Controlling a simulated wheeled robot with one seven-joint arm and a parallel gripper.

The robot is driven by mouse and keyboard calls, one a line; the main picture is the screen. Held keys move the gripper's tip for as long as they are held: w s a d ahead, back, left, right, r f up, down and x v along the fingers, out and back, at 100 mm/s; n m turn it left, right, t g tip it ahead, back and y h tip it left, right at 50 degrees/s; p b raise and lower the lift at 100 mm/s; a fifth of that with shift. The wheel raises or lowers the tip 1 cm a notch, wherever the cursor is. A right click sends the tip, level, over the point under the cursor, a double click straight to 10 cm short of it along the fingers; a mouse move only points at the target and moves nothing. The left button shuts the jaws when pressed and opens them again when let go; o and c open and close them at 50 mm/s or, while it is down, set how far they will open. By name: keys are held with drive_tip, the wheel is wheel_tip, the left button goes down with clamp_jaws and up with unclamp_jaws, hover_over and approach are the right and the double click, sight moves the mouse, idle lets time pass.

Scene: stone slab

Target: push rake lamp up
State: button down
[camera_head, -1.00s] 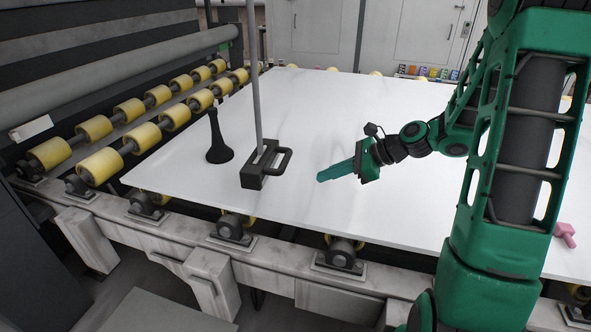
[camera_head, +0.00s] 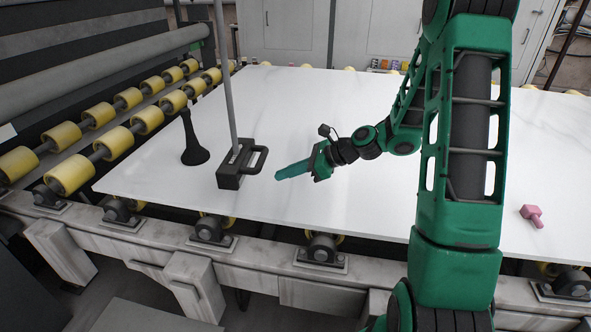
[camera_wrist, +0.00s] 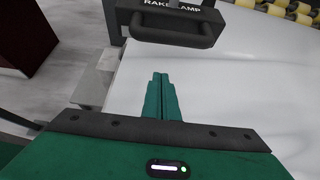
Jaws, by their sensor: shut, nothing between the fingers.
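The rake lamp (camera_head: 230,168) has a dark block base with a loop handle and a tall grey pole, and stands upright on the white slab (camera_head: 330,110) near its front left part. In the wrist view its lettered base and handle (camera_wrist: 178,30) lie just ahead of the fingertips, and the top of the lamp is out of view. My gripper (camera_head: 279,175) is shut and empty, to the right of the handle in the head view. The fingers also show in the wrist view (camera_wrist: 160,82), with a gap between their tips and the handle.
A dark cone-shaped object (camera_head: 193,145) stands on the slab left of the lamp. A pink block-like object (camera_head: 532,214) lies at the right. Yellow rollers (camera_head: 70,172) run along the left side. The slab's middle is clear.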

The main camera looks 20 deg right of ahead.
drive_tip(key=x, duration=0.4)
drive_tip(key=shift+a+f, duration=0.1)
drive_tip(key=shift+f, duration=0.05)
wheel_tip(320, 180, up, 2)
drive_tip(key=shift+w+a+r, duration=0.1)
drive_tip(key=shift+w+r, duration=0.05)
drive_tip(key=shift+w+a+r, duration=0.1)
drive_tip(key=shift+a+r, duration=0.05)
drive_tip(key=shift+r, duration=0.75)
